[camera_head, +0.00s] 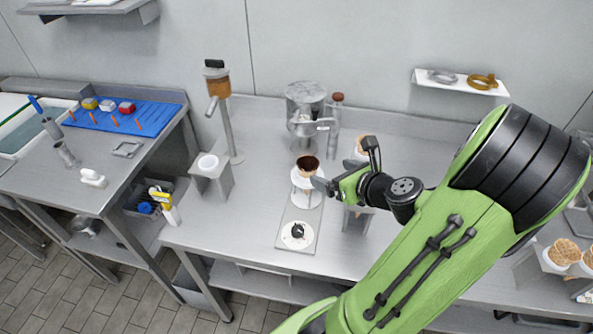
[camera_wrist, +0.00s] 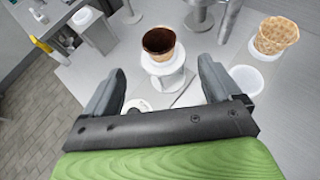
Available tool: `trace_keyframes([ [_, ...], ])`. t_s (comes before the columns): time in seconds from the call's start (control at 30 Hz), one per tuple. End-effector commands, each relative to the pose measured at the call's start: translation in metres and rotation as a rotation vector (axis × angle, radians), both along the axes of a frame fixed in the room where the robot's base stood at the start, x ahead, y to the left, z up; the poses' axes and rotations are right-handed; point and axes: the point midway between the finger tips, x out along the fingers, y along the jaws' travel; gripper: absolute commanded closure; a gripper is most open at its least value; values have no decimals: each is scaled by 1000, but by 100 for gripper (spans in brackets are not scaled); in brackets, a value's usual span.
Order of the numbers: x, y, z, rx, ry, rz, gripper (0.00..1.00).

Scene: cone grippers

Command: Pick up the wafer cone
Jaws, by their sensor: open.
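A wafer cone with a dark brown inside (camera_head: 307,162) stands upright in a white round holder (camera_head: 306,176) on the counter. In the wrist view this cone (camera_wrist: 159,42) is upper centre, beyond and between my fingers. A paler wafer cone (camera_wrist: 276,35) stands at the right of the wrist view; in the head view it (camera_head: 361,146) is partly hidden behind my gripper. My gripper (camera_head: 343,168) is open and empty, just right of the dark-lined cone. In the wrist view its two fingers (camera_wrist: 162,75) are spread wide and do not touch either cone.
A grey board (camera_head: 300,222) with a white round piece (camera_head: 298,236) lies in front of the holder. A metal machine (camera_head: 305,105) stands behind it. A dispenser on a post (camera_head: 228,115) is at left. More cones (camera_head: 565,252) stand at far right. The counter left of the board is clear.

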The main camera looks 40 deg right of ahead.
Motion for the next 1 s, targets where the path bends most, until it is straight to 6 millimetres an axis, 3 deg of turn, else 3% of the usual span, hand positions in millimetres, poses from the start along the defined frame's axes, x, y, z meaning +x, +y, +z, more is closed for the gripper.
trace_keyframes([
  [0.17, 34, 0, -12, 7, 4, 12, 9],
  [0.3, 62, -5, -34, -3, 4, 11, 9],
  [0.7, 117, -11, -63, -4, 6, 8, 9],
  [0.97, 121, -12, -65, -5, 7, 4, 9],
  [1.0, 121, -12, -65, -5, 7, 4, 14],
])
